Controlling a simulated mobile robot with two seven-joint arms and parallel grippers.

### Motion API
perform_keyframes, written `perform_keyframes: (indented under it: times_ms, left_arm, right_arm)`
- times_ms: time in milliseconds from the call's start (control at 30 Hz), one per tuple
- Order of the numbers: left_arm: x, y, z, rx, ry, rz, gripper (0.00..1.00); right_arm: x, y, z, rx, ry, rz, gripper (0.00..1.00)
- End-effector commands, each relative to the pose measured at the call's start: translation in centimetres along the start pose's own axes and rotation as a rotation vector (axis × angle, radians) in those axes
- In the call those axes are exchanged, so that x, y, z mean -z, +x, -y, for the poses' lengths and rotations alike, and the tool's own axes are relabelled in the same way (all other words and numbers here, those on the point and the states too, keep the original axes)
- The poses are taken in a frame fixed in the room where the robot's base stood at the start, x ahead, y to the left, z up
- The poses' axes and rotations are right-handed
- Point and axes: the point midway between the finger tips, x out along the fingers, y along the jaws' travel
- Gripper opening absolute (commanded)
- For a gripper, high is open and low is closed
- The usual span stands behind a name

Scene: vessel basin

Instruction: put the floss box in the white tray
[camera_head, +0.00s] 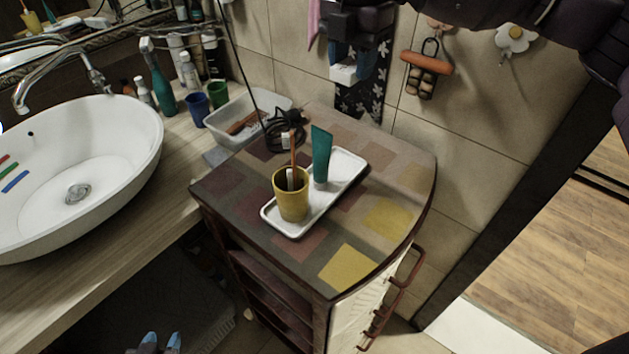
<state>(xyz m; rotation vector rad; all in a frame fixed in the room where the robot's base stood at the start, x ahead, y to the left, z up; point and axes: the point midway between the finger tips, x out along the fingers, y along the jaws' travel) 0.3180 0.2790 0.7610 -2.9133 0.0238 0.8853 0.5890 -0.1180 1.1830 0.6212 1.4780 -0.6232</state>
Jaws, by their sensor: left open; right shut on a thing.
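The white tray (346,168) lies on the patchwork top of a small cabinet. A yellow cup (293,203) with a brown stick and a white item in it stands in the tray's near part. A teal tube (321,155) stands upright behind it. My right gripper (352,60) is at the top centre, pointing down, shut on a small white box, which looks like the floss box (345,74). It is held in front of the tiled wall, above and apart from the tray. My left gripper (161,343) is open and empty at the bottom edge, low beside the cabinet; only its blue fingertips show.
A white basin (85,170) stands on the wooden counter at left. A white bin (255,112), cups and bottles are behind. A hanging rack (425,70) is on the wall. The cabinet top's right side is clear.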

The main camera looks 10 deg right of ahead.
Motion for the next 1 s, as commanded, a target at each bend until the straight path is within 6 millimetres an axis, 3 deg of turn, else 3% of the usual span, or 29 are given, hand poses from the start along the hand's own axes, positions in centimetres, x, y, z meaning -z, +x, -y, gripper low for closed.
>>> perform_keyframes:
  times_ms: [167,600,1000]
  left_arm:
    - [-0.1,0.1,-0.4,-0.002,-0.01,-0.001,0.41]
    - [-1.2,0.3,-0.4,-0.002,-0.009,0.014,0.41]
    - [-1.4,0.3,-0.3,-0.001,-0.006,0.018,0.41]
  right_arm:
    - [0.1,2.7,0.1,0.003,-0.008,-0.003,0.15]
    - [0.1,12.1,0.1,0.003,-0.007,-0.004,0.15]
    - [0.1,15.2,0.1,0.002,-0.007,-0.002,0.15]
